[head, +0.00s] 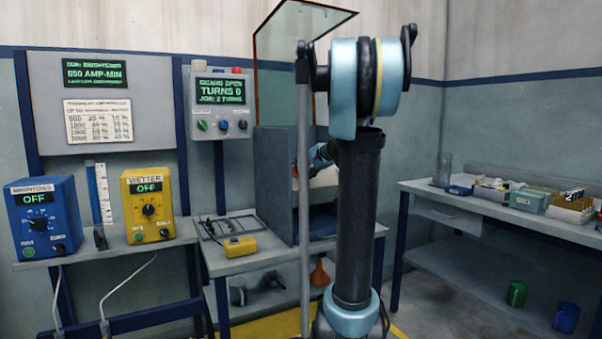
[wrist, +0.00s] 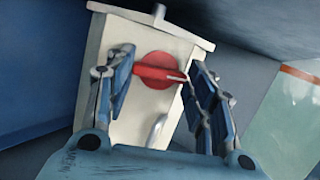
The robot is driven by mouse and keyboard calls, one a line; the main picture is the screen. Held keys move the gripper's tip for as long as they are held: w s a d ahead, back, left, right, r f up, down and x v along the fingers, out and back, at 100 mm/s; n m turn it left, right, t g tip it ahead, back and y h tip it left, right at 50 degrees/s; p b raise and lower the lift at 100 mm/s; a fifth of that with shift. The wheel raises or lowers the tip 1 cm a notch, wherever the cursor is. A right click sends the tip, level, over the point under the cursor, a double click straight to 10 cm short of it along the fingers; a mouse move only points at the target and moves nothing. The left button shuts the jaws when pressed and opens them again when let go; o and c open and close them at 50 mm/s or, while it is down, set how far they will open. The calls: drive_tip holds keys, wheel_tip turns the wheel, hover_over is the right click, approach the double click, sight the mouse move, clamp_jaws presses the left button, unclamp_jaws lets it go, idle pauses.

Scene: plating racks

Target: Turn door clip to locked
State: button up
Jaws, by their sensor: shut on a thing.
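The door clip (wrist: 150,70) is a red round disc with a raised red bar, on the face of a cream box (wrist: 118,38) in the wrist view. My gripper (wrist: 158,84) has its two blue fingers on either side of the bar and is shut on it. The bar lies roughly crosswise between the fingers, slightly tilted in the picture. A thin pale pin or edge shows at the right finger. In the head view my arm hides most of the clip and the gripper; part of the cream box (head: 324,179) shows inside a grey-blue housing.
A clear guard panel (head: 292,62) stands raised above the grey-blue housing (head: 272,178). The display (head: 220,92) reads guard open, turns 0, job 2 turns. A yellow pendant (head: 240,246) lies on the bench. A side table (head: 480,208) with small boxes stands at right.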

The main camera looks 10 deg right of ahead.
drive_tip(key=shift+d+f+m, duration=0.1)
drive_tip(key=shift+d+m, duration=0.05)
drive_tip(key=shift+m, duration=0.45)
drive_tip(key=o, duration=1.1)
drive_tip(key=shift+c, duration=0.2)
drive_tip(key=v, duration=1.2)
drive_tip(key=shift+f, duration=0.2)
